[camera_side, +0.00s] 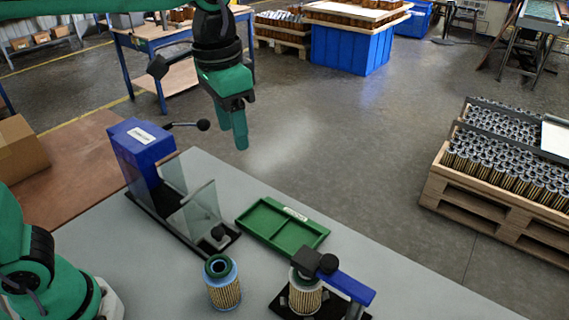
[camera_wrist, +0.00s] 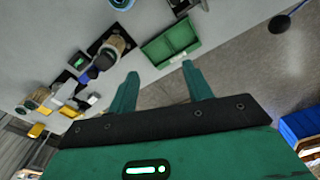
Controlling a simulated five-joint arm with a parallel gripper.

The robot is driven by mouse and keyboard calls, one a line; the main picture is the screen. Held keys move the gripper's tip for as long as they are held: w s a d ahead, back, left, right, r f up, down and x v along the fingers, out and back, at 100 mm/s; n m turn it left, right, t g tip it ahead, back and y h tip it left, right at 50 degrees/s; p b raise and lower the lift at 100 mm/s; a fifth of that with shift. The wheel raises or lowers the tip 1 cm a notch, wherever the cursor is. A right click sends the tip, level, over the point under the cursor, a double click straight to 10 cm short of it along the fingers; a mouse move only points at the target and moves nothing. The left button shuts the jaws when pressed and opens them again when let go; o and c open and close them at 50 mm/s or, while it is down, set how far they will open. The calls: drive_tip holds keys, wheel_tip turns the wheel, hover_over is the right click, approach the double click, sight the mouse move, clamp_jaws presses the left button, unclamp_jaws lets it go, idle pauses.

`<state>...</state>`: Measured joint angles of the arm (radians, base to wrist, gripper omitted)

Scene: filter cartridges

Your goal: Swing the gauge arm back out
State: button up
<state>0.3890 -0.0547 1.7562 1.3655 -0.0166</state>
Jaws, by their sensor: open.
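The gauge arm (camera_side: 346,288) is a blue bar on a post at the front right of the grey bench. Its black head (camera_side: 315,262) sits over a pleated filter cartridge (camera_side: 304,299) on a dark base, so the arm is swung in over it. The gauge also shows in the wrist view, with its dark head (camera_wrist: 104,61) left of my fingers. My gripper (camera_side: 234,142) is open and empty, high above the far side of the bench, well away from the gauge. Its two spread green fingers show in the wrist view (camera_wrist: 162,88).
A second cartridge (camera_side: 223,292) stands upright left of the gauge. A green two-part tray (camera_side: 271,237) lies behind it, empty. A blue press (camera_side: 142,150) with a black ball lever (camera_side: 203,125) and clear guards (camera_side: 200,213) stands at left. Crates stand off the bench.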

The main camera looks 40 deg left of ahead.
drive_tip(key=w+d+f+m+g+y, duration=0.2)
drive_tip(key=w+d+m, duration=0.1)
drive_tip(key=d, duration=0.9)
drive_tip(key=m+g+y, duration=0.2)
approach(330, 260)
drive_tip(key=shift+a+f, duration=0.1)
drive_tip(key=shift+s+a+f, duration=0.1)
drive_tip(key=shift+f, duration=0.1)
drive_tip(key=shift+x, duration=3.7)
clamp_jaws()
